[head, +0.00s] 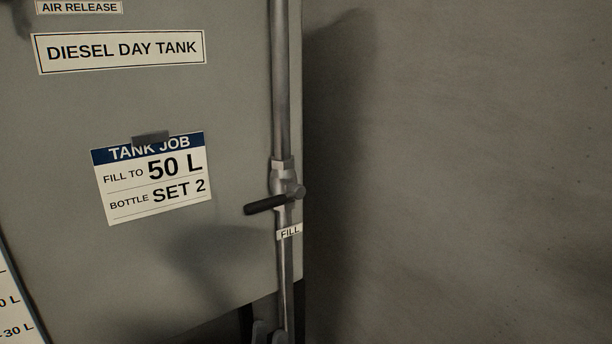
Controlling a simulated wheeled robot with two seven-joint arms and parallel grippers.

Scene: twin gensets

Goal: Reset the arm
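Neither of my grippers can be made out in the head view, and I see no arm link. A grey diesel day tank (120,100) fills the left half. A vertical steel pipe (281,90) runs down its right edge. A valve (283,180) sits on the pipe, above a tag reading FILL (289,232). Its dark lever (265,204) points left, across the pipe, nearly level. A dark blurred shape (22,18) is cut off at the top left corner; I cannot tell what it is.
A job card (152,180) on the tank reads fill to 50 L, bottle set 2. A litre scale (14,310) is cut off at the lower left. A bare grey wall (460,170) fills the right half. Soft shadows fall on tank and wall.

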